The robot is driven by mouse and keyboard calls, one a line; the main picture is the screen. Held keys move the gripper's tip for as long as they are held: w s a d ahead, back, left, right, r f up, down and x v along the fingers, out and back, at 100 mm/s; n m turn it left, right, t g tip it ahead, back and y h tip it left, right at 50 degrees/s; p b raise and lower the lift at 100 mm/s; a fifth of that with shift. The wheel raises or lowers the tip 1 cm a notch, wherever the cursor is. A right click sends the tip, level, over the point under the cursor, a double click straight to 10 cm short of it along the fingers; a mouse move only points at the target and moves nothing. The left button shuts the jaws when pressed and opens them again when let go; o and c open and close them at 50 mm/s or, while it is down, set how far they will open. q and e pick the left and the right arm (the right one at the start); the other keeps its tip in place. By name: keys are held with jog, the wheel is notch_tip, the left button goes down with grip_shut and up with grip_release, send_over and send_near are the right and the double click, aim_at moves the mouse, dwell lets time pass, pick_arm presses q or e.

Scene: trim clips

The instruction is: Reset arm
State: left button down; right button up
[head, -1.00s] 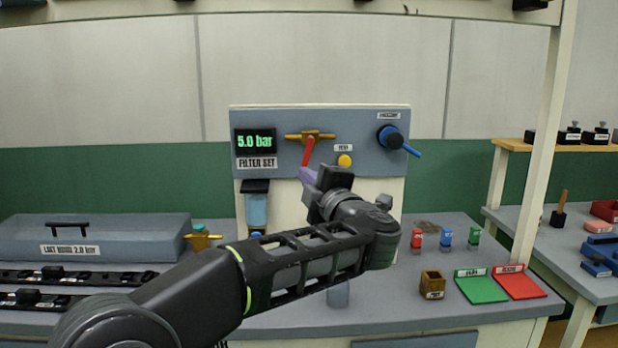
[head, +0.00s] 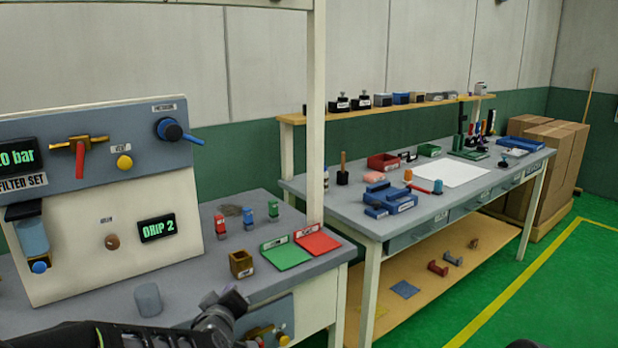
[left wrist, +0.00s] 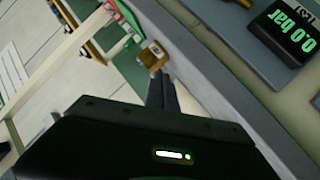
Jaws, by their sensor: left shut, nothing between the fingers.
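My left arm enters at the bottom left of the head view, low in front of the bench. Its gripper (head: 232,300) is near the bench's front edge, partly cut by its own wrist, and apart from the panel. In the left wrist view the two dark fingers (left wrist: 162,95) are together with nothing between them. They point toward a small brown box (left wrist: 150,55), which also stands on the bench in the head view (head: 241,264). My right gripper is not in view.
The filter panel (head: 70,255) has a red-handled valve (head: 80,158), a blue lever (head: 172,130) and a "DRIP 2" display (head: 158,228). Green (head: 287,256) and red (head: 318,241) trays lie at the bench's right end. Floor is clear at right.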

pick_arm(q)
jog(key=s+d+f+m+g+h, duration=0.1)
jog(key=s+d+f+m+g, duration=0.15)
jog(key=s+f, duration=0.4)
jog(key=s+d+f+m+g+h+p, duration=0.1)
jog(key=s+d+f+g+h, duration=0.15)
jog(key=f, duration=0.65)
jog(key=s+d+f+m+g, duration=0.2)
jog(key=s+d+f, duration=0.1)
jog(key=s+f, duration=0.4)
jog(key=s+d+f+g, duration=0.1)
jog(key=s+f, duration=0.3)
jog(key=s, duration=0.4)
jog(key=s+d+f+m+g+h+p, duration=0.1)
jog(key=s+f+g, duration=0.2)
jog(key=s+f, duration=0.2)
jog(key=s+d+f+g, duration=0.1)
jog(key=s+f+g, duration=0.2)
jog(key=s, duration=0.7)
notch_tip(320, 180, down, 2)
jog(key=shift+s+f+h+p, duration=0.15)
jog(key=shift+s+h+p, duration=0.15)
jog(key=shift+h+p, duration=0.1)
